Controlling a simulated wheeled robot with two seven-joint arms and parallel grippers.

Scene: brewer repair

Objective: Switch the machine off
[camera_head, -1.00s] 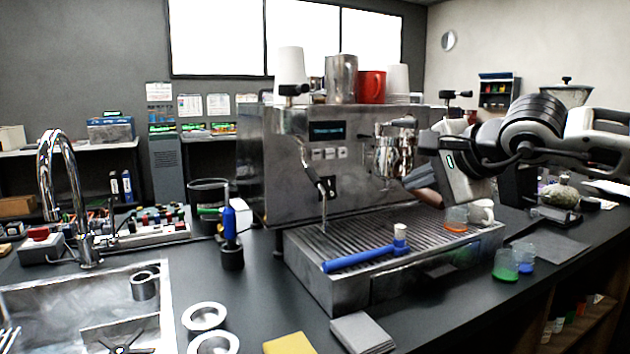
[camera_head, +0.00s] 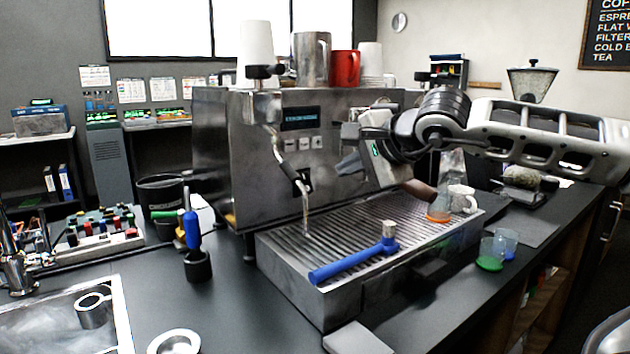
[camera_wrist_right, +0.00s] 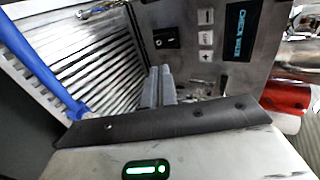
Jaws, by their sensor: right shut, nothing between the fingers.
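The steel espresso machine (camera_head: 275,150) stands on the dark counter, its display (camera_head: 299,119) lit, with a row of small buttons (camera_head: 304,145) below. A black rocker switch (camera_head: 303,182) sits low on its front panel; it shows more clearly in the right wrist view (camera_wrist_right: 166,38). I cannot tell its position. My right gripper (camera_head: 346,164) is just right of the switch in the head view, in front of the panel. In the right wrist view its fingers (camera_wrist_right: 159,84) are together and empty, apart from the switch. My left gripper is not in view.
A blue-handled tool (camera_head: 352,262) lies across the drip tray (camera_head: 275,245). A white cup (camera_head: 462,199) and an orange-based cup (camera_head: 438,212) stand at the tray's right end. Cups and a red mug (camera_head: 345,66) stand on top.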

